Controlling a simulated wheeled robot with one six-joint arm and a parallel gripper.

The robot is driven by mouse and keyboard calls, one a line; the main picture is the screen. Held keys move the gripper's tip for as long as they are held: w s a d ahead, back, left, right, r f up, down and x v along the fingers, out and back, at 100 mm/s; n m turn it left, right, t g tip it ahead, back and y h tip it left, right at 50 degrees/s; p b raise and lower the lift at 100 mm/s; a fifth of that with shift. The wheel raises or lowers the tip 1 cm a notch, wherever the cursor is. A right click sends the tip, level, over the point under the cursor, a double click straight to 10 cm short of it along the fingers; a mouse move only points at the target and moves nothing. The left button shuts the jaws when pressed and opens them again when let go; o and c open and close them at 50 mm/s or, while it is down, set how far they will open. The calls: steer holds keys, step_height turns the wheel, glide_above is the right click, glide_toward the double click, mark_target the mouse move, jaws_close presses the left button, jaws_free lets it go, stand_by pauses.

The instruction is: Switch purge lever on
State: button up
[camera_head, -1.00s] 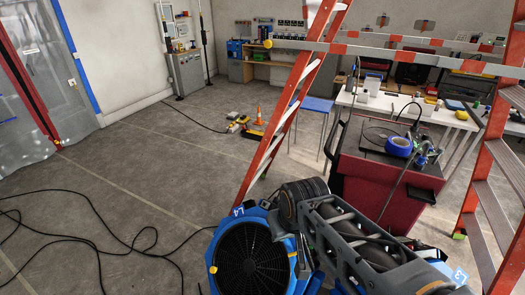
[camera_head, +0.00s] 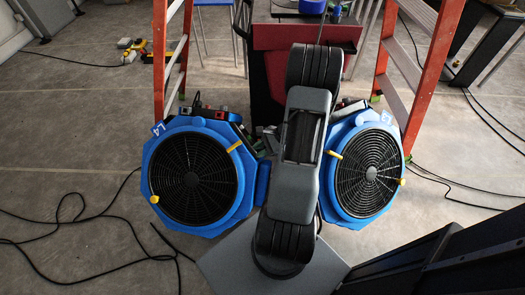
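I cannot make out a purge lever. Two blue round fan units, a left one (camera_head: 158,203) and a right one (camera_head: 334,200), stand on the floor with black grilles facing me. Each has small yellow parts at its rim. Some small machinery (camera_head: 207,108) with red and black parts shows just behind the left fan. My arm runs up the middle of the picture between the fans and covers what lies there. My gripper is not visible.
Black cables (camera_head: 75,217) lie loose on the left floor. Open concrete floor shows at far left.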

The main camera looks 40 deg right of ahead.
steer(key=w+d+f+m+t+h+b, duration=0.2)
steer(key=d+f+m+t, duration=0.35)
steer(key=d+f, duration=0.2)
steer(key=w+d+m+t+h, duration=0.3)
steer(key=w+d+m, duration=0.1)
steer(key=d+m, duration=0.2)
step_height(320, 180, down, 8)
steer(key=b, duration=0.2)
steer(key=shift+n, duration=0.25)
steer(key=shift+b+x, duration=0.65)
steer(key=shift+x, duration=2.95)
steer(key=shift+a+r, duration=0.1)
steer(key=shift+r, duration=0.05)
steer(key=shift+c, duration=0.5)
